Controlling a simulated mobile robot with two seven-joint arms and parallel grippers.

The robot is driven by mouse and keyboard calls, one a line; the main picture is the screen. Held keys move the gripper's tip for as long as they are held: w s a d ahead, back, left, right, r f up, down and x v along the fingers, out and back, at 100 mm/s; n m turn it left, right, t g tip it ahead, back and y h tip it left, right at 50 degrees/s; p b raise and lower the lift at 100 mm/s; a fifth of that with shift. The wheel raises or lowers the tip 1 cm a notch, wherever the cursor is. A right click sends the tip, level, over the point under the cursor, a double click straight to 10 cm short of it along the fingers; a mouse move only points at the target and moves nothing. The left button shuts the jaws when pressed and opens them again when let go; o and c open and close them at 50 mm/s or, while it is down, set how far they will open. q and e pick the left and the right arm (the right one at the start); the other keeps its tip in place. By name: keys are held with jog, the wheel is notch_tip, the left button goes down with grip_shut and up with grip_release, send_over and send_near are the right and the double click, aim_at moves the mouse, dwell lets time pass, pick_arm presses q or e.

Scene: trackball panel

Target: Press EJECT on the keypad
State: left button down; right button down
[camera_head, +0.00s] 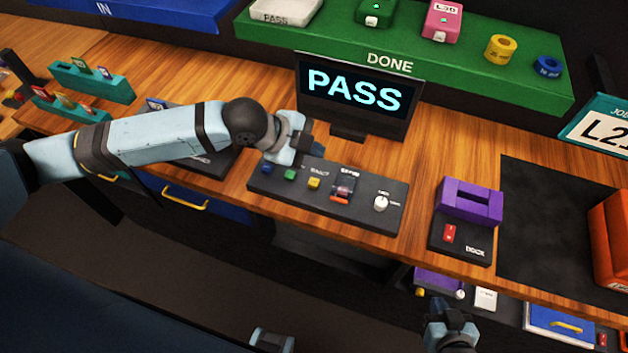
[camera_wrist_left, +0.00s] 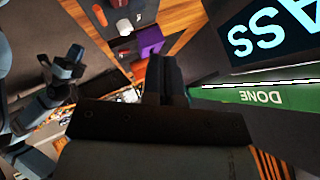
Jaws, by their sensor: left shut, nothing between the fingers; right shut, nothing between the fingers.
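The dark keypad (camera_head: 325,196) lies on the wooden bench below the screen. It carries a blue button (camera_head: 266,169), a green button (camera_head: 290,174), a yellow button (camera_head: 314,183), a red and orange switch (camera_head: 342,190) and a white knob (camera_head: 380,203). Its labels are too small to read surely, so I cannot tell which control is EJECT. My left gripper (camera_head: 311,143) is shut and empty, over the keypad's back left edge; its fingers fill the middle of the left wrist view (camera_wrist_left: 166,78). My right gripper (camera_head: 452,325) is shut and empty, in front of the bench.
The screen (camera_head: 355,95) reading PASS stands just behind my left gripper. A dock (camera_head: 460,238) with a purple block (camera_head: 470,202) is right of the keypad. A black mat (camera_head: 545,225) and an orange object (camera_head: 610,240) lie further right. A green DONE shelf (camera_head: 400,50) runs behind.

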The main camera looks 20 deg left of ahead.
pick_arm(q)
jog(key=b, duration=0.7)
send_over(314, 184)
notch_tip(314, 184, down, 7)
jog(key=shift+r, duration=0.2)
jog(key=shift+f, duration=0.9)
dwell(0.6)
jog(key=shift+f, duration=0.4)
